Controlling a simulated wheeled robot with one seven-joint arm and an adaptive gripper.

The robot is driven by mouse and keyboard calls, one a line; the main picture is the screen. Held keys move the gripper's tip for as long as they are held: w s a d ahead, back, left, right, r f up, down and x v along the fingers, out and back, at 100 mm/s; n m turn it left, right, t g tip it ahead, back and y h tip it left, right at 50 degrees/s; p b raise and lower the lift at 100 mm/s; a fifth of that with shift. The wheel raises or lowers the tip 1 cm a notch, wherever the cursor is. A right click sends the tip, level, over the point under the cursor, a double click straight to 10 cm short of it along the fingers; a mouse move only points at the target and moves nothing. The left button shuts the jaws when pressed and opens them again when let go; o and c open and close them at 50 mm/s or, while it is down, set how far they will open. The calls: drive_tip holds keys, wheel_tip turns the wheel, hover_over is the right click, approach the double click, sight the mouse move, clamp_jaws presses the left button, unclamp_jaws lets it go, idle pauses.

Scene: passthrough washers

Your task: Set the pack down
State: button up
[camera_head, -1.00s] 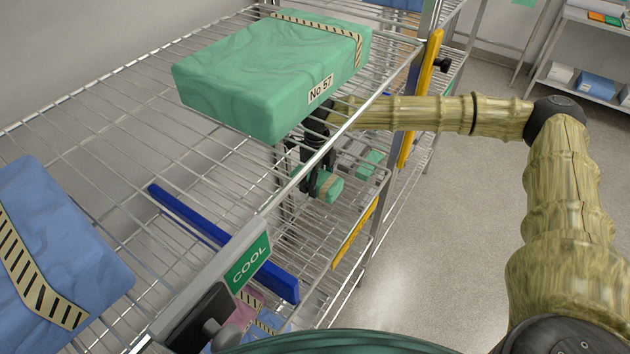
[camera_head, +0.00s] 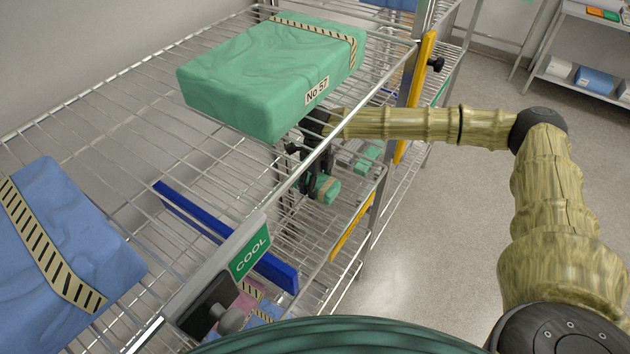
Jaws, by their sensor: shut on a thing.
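A small green pack with a tan band (camera_head: 325,188) shows below the wire top shelf, seen partly through its bars. My gripper (camera_head: 316,178) is shut on this pack and reaches in under the top shelf from the right. The fingers are dark and partly hidden by the shelf's front rail and wires. I cannot tell whether the pack touches the lower shelf. Another small green pack (camera_head: 368,157) sits farther back on the lower level.
A large green pack marked No 57 (camera_head: 270,80) and a blue pack (camera_head: 60,250) lie on the top wire shelf (camera_head: 130,140). A blue divider (camera_head: 220,235), a COOL sign (camera_head: 250,254) and yellow strips (camera_head: 352,230) edge the shelves. Open floor (camera_head: 440,230) lies to the right.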

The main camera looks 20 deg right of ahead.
drive_tip(key=o, duration=1.2)
drive_tip(key=shift+s+r, duration=0.1)
drive_tip(key=shift+s, duration=0.05)
drive_tip(key=shift+r, duration=0.1)
drive_tip(key=shift+r+b, duration=1.75)
drive_tip(key=shift+r, duration=1.95)
